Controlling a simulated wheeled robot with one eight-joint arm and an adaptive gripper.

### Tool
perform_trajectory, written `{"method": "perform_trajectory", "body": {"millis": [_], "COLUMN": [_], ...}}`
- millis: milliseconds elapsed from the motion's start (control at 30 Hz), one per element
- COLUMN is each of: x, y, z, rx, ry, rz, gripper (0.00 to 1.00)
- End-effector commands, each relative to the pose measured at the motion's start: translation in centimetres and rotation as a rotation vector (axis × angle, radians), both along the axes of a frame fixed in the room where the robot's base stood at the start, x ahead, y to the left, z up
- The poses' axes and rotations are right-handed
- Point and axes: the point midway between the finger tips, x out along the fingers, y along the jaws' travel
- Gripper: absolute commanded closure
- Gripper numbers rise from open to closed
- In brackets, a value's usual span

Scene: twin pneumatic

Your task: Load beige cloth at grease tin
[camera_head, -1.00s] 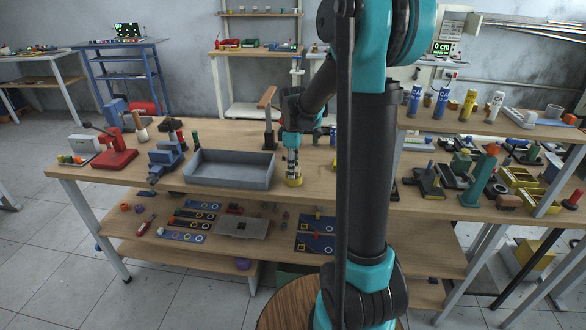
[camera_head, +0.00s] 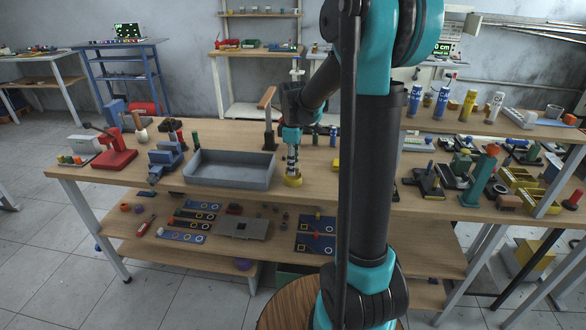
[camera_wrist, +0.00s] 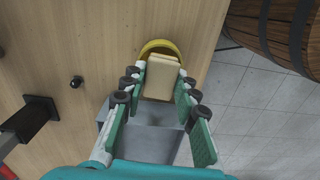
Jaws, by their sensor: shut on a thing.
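The beige cloth (camera_wrist: 161,80) is a folded, block-like pad in the wrist view, held between the fingertips of my gripper (camera_wrist: 160,88). The grease tin (camera_wrist: 152,47) is a round yellow tin. Its rim shows just past the far end of the cloth, which overlaps part of it and hides its inside. In the head view, my gripper (camera_head: 292,170) points down right at the yellow tin (camera_head: 293,181), near the bench's front edge. The cloth is too small to make out there. I cannot tell whether the cloth touches the tin.
A grey tray (camera_head: 228,171) stands just left of the tin; it also shows under my fingers in the wrist view (camera_wrist: 145,148). A red press (camera_head: 116,158) and a blue vise (camera_head: 166,160) stand farther left. A wooden barrel (camera_wrist: 275,30) is beyond the bench edge.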

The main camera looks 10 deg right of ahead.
Motion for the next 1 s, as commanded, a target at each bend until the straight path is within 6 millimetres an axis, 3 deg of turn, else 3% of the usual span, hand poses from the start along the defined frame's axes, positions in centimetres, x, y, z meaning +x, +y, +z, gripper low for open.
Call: {"method": "perform_trajectory", "body": {"millis": [633,1000], "x": [0.0,0.0], "y": [0.0,0.0], "z": [4.7,5.3], "rx": [0.000,0.000], "ry": [0.000,0.000], "rz": [0.000,0.000], "gripper": [0.94,0.94]}}
